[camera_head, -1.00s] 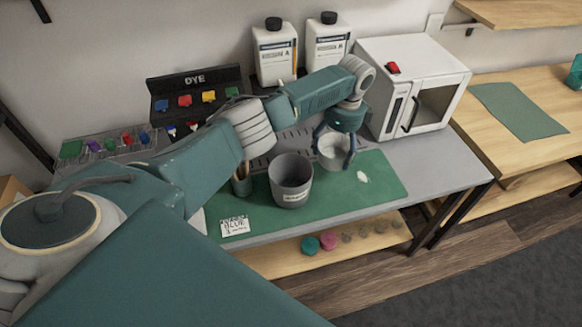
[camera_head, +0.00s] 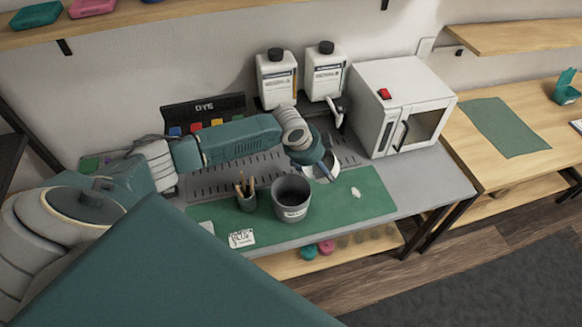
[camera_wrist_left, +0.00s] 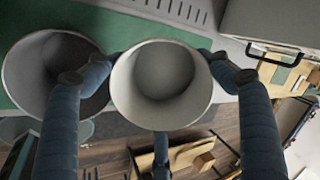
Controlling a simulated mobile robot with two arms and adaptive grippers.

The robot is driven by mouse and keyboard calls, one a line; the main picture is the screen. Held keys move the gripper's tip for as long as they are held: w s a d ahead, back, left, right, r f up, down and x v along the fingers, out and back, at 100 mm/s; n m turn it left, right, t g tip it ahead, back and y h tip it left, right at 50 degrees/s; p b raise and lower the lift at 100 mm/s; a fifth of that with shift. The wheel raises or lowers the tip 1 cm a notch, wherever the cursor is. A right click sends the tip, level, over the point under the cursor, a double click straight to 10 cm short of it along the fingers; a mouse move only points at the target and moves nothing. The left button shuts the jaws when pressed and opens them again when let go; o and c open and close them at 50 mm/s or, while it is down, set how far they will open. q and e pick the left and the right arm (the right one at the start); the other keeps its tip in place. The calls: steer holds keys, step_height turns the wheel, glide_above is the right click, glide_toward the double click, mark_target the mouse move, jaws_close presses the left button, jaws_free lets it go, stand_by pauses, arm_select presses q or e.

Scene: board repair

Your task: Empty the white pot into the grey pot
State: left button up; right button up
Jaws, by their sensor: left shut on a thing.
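My left gripper (camera_head: 327,165) is shut on the white pot (camera_wrist_left: 127,97), with a finger on either side of it in the left wrist view. In the head view the white pot (camera_head: 318,172) is partly hidden by the gripper and looks tilted, up and to the right of the grey pot. The grey pot (camera_head: 292,212) stands upright on the green mat (camera_head: 345,200); its inside looks dark. In the left wrist view the grey pot (camera_wrist_left: 22,68) is just left of the white pot. The white pot's inside looks pale grey; I cannot tell its contents. My right gripper is out of view.
A brush cup (camera_head: 246,203) and a label card (camera_head: 241,238) are left of the grey pot. A white patch (camera_head: 356,192) lies on the mat. Two white bottles (camera_head: 276,80) and a white oven (camera_head: 400,105) stand behind. The mat's right part is otherwise clear.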

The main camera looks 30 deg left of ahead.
arm_select(q)
steer(key=shift+s+a+t+h+b, duration=0.15)
steer(key=shift+s+a+t+b, duration=0.1)
steer(key=shift+s, duration=0.1)
steer(key=shift+s+a+t+h+b, duration=0.1)
steer(key=shift+s+t+h+b, duration=0.05)
steer(key=shift+s+t, duration=0.15)
steer(key=shift+s+r+t+h+b, duration=0.25)
steer(key=shift+r+t+h+b, duration=0.05)
steer(key=shift+r+t+b, duration=0.3)
steer(key=shift+a+r, duration=0.1)
steer(key=shift+b, duration=0.3)
steer(key=shift+s+a+r+t+b, duration=0.1)
steer(key=shift+s+t+b, duration=0.1)
steer(key=shift+t+b, duration=0.15)
steer(key=shift+s+r+t+h+b, duration=0.15)
steer(key=shift+t+h+b, duration=0.4)
steer(key=shift+b, duration=0.6)
steer(key=shift+r, duration=0.15)
steer(key=shift+s+a+r+t, duration=0.1)
steer(key=shift+s+a+t, duration=0.1)
steer(key=shift+t, duration=0.15)
steer(key=shift+s+b, duration=0.25)
steer(key=shift+b, duration=0.2)
